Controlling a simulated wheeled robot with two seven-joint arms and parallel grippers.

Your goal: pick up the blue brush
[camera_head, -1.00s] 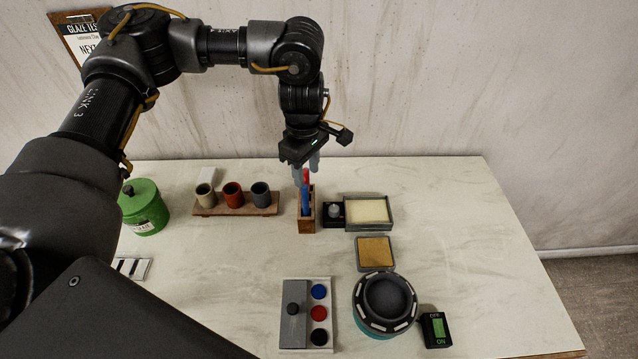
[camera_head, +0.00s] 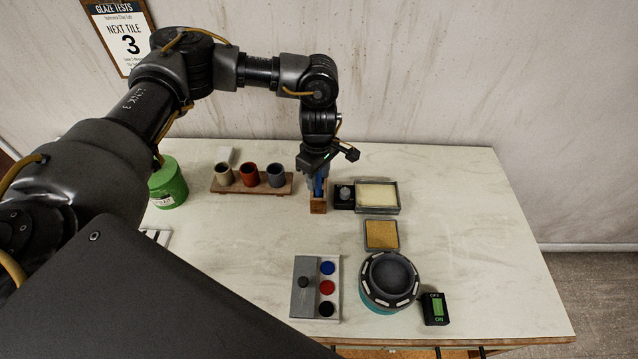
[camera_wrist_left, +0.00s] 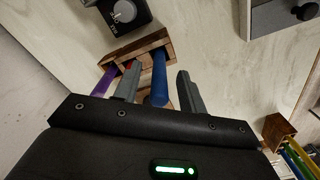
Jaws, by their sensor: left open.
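The blue brush (camera_wrist_left: 159,78) stands in a wooden holder (camera_head: 318,209) on the table. In the left wrist view its handle rises between the two grey fingers of my left gripper (camera_wrist_left: 157,88), which is open, with a gap showing beside the handle. In the head view my left gripper (camera_head: 317,186) is just above the holder, hiding most of the brushes. My right gripper is not in view.
A rack with three cups (camera_head: 249,176) stands left of the holder. A black knob box (camera_head: 344,196) and a framed tray (camera_head: 377,197) stand close on its right. A paint box (camera_head: 303,298), wheel (camera_head: 389,280) and switch (camera_head: 435,309) are nearer. The table's middle-left is clear.

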